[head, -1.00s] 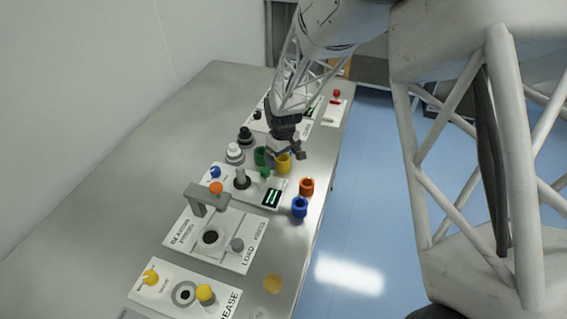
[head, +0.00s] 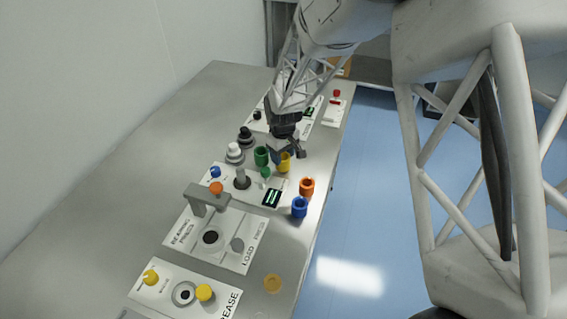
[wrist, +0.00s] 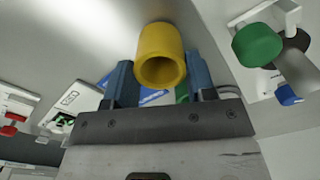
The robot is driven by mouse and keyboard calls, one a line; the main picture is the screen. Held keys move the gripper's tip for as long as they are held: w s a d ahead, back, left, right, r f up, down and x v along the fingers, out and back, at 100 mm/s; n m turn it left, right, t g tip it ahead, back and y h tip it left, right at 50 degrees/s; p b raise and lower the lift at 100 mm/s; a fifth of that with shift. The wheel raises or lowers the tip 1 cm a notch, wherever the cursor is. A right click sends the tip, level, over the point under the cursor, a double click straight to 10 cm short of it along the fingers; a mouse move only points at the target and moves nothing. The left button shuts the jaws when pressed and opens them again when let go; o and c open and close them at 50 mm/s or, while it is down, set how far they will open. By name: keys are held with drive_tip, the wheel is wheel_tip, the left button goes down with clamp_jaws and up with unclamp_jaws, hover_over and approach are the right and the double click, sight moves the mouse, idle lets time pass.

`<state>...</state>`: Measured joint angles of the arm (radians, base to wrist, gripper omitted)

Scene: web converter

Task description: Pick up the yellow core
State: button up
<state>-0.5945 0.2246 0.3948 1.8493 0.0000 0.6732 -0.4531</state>
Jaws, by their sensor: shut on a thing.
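The yellow core (head: 284,163) is a short hollow cylinder standing among the other coloured cores on the steel bench. In the wrist view the yellow core (wrist: 161,55) lies between the two blue fingers, its open end facing the camera. My gripper (head: 283,153) is at the yellow core, with its jaws shut on it. The fingers of my gripper (wrist: 160,82) show on both sides of the core in the wrist view. In the head view the gripper body hides part of the fingers. I cannot tell whether the core is clear of the bench.
A green core (head: 261,156) stands close to the left. An orange core (head: 307,187) and a blue core (head: 299,207) stand nearer the front edge. A panel with a grey arch (head: 207,196) and white and black knobs are to the left. The bench's far left is clear.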

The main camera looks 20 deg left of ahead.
drive_tip(key=shift+r, duration=2.75)
